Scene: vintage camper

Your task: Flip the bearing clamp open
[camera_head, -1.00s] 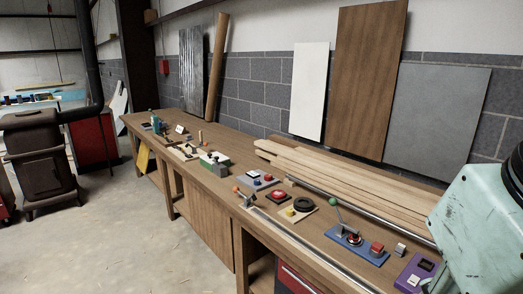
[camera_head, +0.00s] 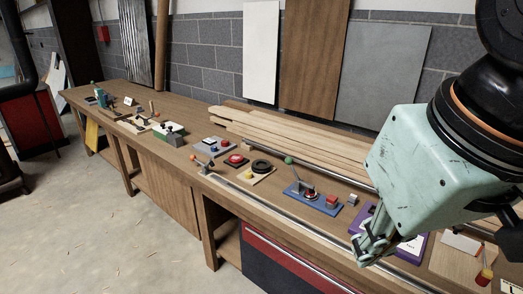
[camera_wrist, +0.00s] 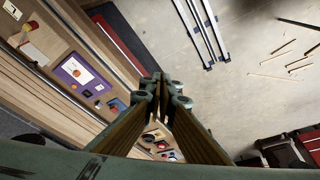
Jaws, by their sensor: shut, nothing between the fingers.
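I cannot tell for certain which fixture is the bearing clamp. A blue base (camera_head: 321,204) on the bench holds a lever with a green knob (camera_head: 289,160) over a dark and red part, and a red block (camera_head: 331,202) beside it. Farther left, a green and white fixture (camera_head: 170,132) stands on the bench. My gripper (camera_head: 370,250) is shut and empty, at the bench's front edge by a purple panel (camera_head: 412,248), to the right of the blue base. The shut fingers also show in the wrist view (camera_wrist: 160,90).
Long boards (camera_head: 290,140) lie along the back of the bench (camera_head: 190,180). A metal rail (camera_head: 290,210) runs along its front. A red button box (camera_head: 236,160) and a black ring (camera_head: 261,166) sit left of the blue base. A red-handled tool (camera_head: 484,277) lies at right.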

